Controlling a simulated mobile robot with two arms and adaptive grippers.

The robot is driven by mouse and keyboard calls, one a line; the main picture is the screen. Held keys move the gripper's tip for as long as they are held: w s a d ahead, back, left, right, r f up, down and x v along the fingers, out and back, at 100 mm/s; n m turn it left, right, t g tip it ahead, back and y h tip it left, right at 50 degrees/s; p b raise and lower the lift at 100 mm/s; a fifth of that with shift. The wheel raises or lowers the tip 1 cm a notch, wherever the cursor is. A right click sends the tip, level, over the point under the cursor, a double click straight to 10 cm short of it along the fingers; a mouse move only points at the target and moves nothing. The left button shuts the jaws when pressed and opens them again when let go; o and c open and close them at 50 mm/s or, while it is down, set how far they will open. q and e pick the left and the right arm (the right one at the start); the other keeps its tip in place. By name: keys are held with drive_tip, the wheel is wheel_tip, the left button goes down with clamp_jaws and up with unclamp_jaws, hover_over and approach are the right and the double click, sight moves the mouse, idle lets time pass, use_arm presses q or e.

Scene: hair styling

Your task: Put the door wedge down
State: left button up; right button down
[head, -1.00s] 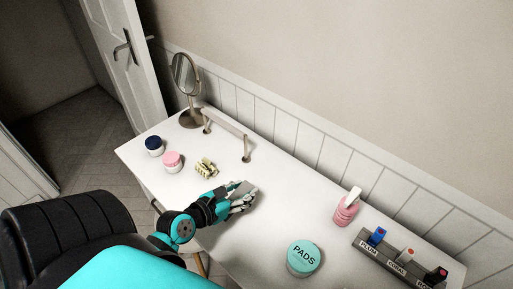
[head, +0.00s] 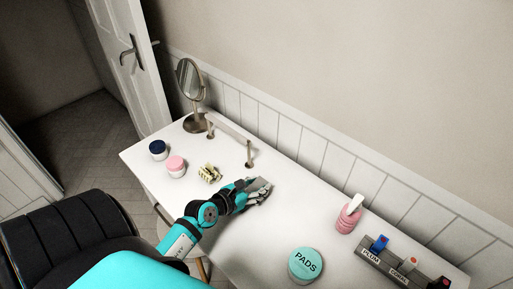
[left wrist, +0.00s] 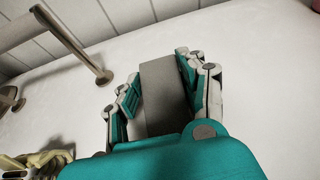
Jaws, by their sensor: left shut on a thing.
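The door wedge (left wrist: 164,90) is a grey block, held between the fingers of my left gripper (left wrist: 162,82) in the left wrist view. In the head view the grey wedge (head: 262,184) shows at the fingertips of my left gripper (head: 258,192), over the middle of the white table (head: 310,215). I cannot tell whether the wedge touches the tabletop. My right gripper is not in view.
A yellowish clip (head: 209,174) and a metal rail (head: 230,138) are left of the gripper. Pink (head: 176,166) and navy-lidded (head: 158,150) jars and a mirror (head: 190,85) stand farther left. A pads tub (head: 305,265) and pink bottle (head: 348,217) are to the right.

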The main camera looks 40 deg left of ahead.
use_arm(q)
drive_tip(key=shift+f, duration=0.15)
drive_tip(key=o, duration=1.3)
